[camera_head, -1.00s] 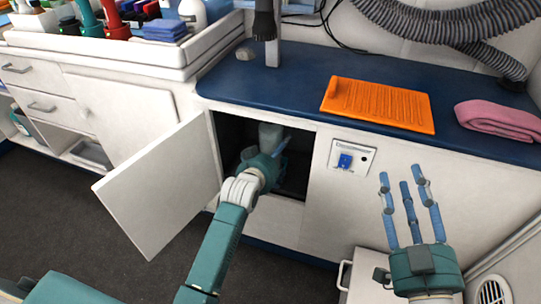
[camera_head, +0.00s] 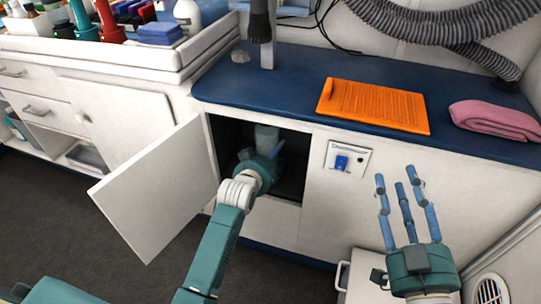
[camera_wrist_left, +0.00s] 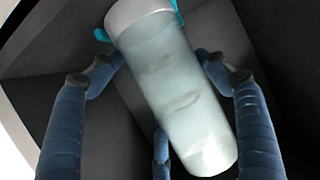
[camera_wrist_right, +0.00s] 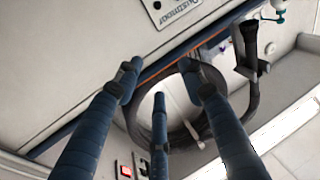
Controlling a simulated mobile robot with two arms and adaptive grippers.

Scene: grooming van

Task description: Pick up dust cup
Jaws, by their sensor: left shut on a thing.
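The dust cup (camera_head: 266,138) is a pale, translucent cylinder inside the open cabinet below the blue counter. In the left wrist view the dust cup (camera_wrist_left: 172,95) is tilted, with a grey-white cap at one end and teal tabs beside the cap. My left gripper (camera_head: 264,168) reaches into the cabinet and is shut on the dust cup, its blue fingers around the body. The fingertips are partly hidden. My right gripper (camera_head: 402,187) is open and empty in front of the cabinet panel at the right.
The open cabinet door (camera_head: 158,190) stands left of my left arm. The cabinet opening is dark and close around the gripper. An orange ribbed mat (camera_head: 374,104) and a pink towel (camera_head: 495,120) lie on the counter (camera_head: 300,90). A blue socket (camera_head: 342,162) is on the panel.

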